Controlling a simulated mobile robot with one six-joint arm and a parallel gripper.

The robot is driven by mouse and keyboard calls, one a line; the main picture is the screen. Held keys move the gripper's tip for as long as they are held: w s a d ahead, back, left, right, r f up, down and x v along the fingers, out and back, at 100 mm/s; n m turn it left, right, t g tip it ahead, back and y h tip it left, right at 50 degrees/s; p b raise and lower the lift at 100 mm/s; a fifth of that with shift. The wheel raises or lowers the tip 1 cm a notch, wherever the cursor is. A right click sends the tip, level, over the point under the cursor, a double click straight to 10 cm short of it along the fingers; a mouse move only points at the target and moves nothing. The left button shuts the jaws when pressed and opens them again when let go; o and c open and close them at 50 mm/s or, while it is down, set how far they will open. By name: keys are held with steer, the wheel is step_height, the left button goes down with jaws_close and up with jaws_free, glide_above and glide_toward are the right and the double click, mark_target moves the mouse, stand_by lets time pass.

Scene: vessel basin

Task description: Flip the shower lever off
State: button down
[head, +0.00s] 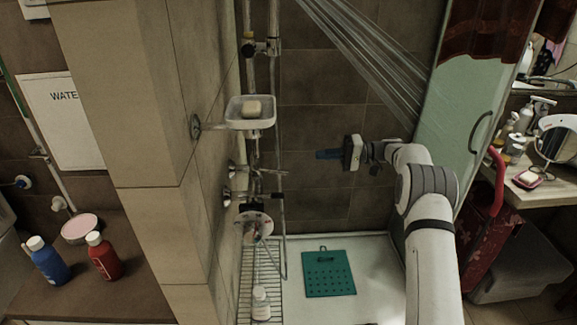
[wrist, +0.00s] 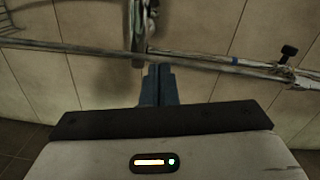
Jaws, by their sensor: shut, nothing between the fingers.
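The shower fittings are on the tiled wall in the head view, with a mixer (head: 232,172) on the riser pipe below the soap dish. A thin lever-like bar (head: 270,173) sticks out to its right. Its exact position is hard to tell. Water streams (head: 375,60) fall across the top right. My gripper (head: 320,154) points left toward the fittings, its blue fingers apart from the bar in the picture. In the wrist view its fingers (wrist: 158,72) are together with nothing between them. Their tips lie near the pipe and a blurred fitting (wrist: 140,20) that I cannot identify surely.
A soap dish (head: 249,120) with soap juts out above the mixer. A round white-and-red disc (head: 256,224) hangs below it. A wire rack (head: 258,280), a white bottle (head: 261,304) and a green mat (head: 328,273) are lower down. A glass panel (head: 465,100) stands right.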

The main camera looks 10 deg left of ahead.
steer(key=p, duration=0.3)
glide_toward(270, 171)
steer(key=w+a, duration=0.4)
steer(key=a, duration=0.1)
steer(key=shift+s+d+f+p, duration=0.1)
steer(key=shift+s+p, duration=0.2)
steer(key=shift+s, duration=0.6)
steer(key=shift+s+d+f+p, duration=0.1)
steer(key=shift+s+p, duration=0.2)
steer(key=shift+s, duration=0.55)
